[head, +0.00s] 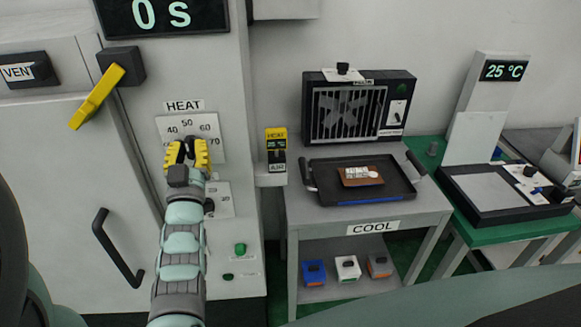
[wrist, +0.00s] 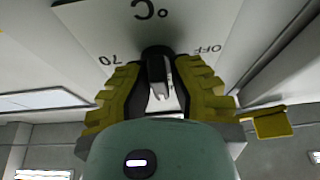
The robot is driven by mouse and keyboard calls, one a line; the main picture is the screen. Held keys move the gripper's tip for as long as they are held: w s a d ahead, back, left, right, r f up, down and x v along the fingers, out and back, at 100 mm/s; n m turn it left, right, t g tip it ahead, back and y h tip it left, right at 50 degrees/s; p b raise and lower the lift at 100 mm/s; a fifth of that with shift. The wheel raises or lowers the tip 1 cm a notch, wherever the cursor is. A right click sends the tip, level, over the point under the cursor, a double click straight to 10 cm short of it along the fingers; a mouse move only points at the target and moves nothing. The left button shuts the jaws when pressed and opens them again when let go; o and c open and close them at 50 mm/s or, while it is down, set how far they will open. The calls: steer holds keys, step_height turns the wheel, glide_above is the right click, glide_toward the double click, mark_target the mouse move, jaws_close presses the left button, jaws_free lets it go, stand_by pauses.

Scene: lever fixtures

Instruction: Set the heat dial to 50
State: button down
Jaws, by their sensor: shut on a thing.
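The heat dial's pale plate (head: 208,125) is on the grey front panel, under a HEAT label (head: 183,105). It shows the numbers 40, 50, 60 and 70 around the dial. My gripper (head: 187,152) has its yellow fingers shut on the dial knob, which they mostly cover in the head view. In the wrist view the dark knob (wrist: 157,52) lies between the two yellow fingers (wrist: 165,85). The plate (wrist: 190,30) there appears upside down, with 70 at left and OFF at right. I cannot tell which number the knob points to.
A yellow lever (head: 97,97) sticks out left of the dial, and a black door handle (head: 116,248) is lower left. A grey cart (head: 300,215) with a black tray (head: 325,190) stands further right.

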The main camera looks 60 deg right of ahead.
steer(key=shift+f+m+g, duration=0.3)
steer(key=shift+m+g, duration=0.1)
steer(key=shift+m, duration=0.1)
steer(key=c, duration=1.3)
jaws_free()
steer(key=o, duration=0.3)
steer(key=shift+d+r, duration=0.1)
steer(key=shift+r, duration=0.15)
steer(key=v, duration=1.2)
steer(key=shift+w+f, duration=0.15)
steer(key=shift+f, duration=0.05)
